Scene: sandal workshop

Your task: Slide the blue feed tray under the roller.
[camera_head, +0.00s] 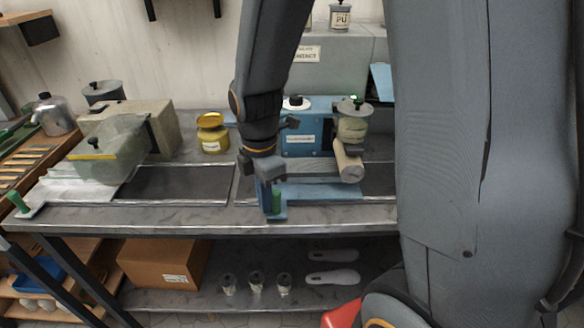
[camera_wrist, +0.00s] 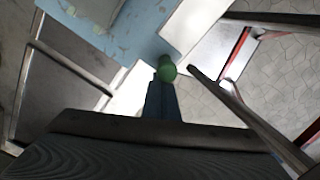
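The blue feed tray (camera_head: 322,192) lies flat on the bench in front of the roller machine; it also shows in the wrist view (camera_wrist: 125,28). A green upright handle (camera_head: 277,201) stands at its front left corner and shows as a round green knob in the wrist view (camera_wrist: 167,68). The pale roller (camera_head: 349,166) sits behind and above the tray's right part. My gripper (camera_head: 266,196) points down at the handle, its fingers right beside it. In the wrist view the fingers look close together below the knob; whether they clasp it is unclear.
A blue machine body (camera_head: 303,143) stands behind the tray, with a jar-like pot (camera_head: 352,122) beside it. A yellow tin (camera_head: 212,133) stands left of my arm. A dark plate (camera_head: 172,184) and a white tray with a green handle (camera_head: 18,203) lie further left.

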